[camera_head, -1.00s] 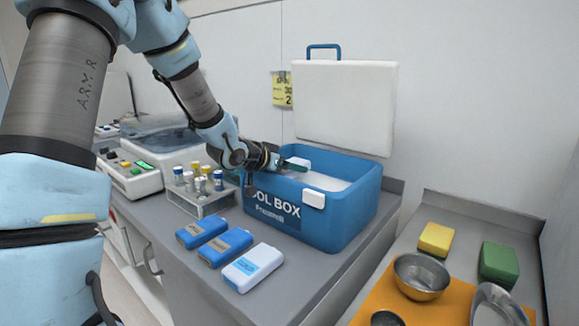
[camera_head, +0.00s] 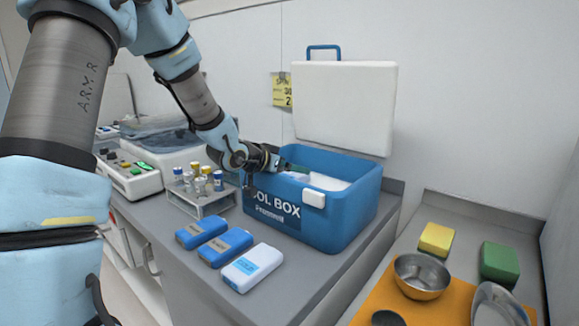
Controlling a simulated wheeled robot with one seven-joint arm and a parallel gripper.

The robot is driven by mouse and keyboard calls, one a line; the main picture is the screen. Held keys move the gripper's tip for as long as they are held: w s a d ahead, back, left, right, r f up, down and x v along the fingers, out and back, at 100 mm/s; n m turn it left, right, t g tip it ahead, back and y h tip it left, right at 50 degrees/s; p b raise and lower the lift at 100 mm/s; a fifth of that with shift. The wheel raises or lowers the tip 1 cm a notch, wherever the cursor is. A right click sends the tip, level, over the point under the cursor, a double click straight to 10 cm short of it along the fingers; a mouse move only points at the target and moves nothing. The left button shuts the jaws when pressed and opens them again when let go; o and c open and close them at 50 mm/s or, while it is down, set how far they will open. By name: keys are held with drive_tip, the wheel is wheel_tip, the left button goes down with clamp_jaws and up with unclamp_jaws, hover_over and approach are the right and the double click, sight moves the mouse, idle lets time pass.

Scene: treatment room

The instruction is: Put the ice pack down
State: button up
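The blue cool box (camera_head: 345,218) stands on the grey counter with its white lid (camera_head: 345,105) raised. My gripper (camera_head: 291,169) reaches over the box's left rim, its tips at or just inside the opening. A small white piece (camera_head: 298,177) shows just below the tips, inside the box; I cannot tell whether it is an ice pack or whether the fingers hold it. A larger white surface (camera_head: 328,182) shows inside to the right. On the counter in front lie two blue packs (camera_head: 201,232) (camera_head: 225,246) and a white pack with a blue label (camera_head: 252,267).
A rack of capped tubes (camera_head: 203,197) stands left of the box, with a device with buttons (camera_head: 132,175) behind it. At right, an orange mat (camera_head: 371,301) holds a metal bowl (camera_head: 421,275); yellow (camera_head: 436,239) and green (camera_head: 499,263) sponges lie near it.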

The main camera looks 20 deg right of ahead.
drive_tip(key=v, duration=1.2)
drive_tip(key=shift+r+p, duration=0.2)
drive_tip(key=shift+p, duration=0.1)
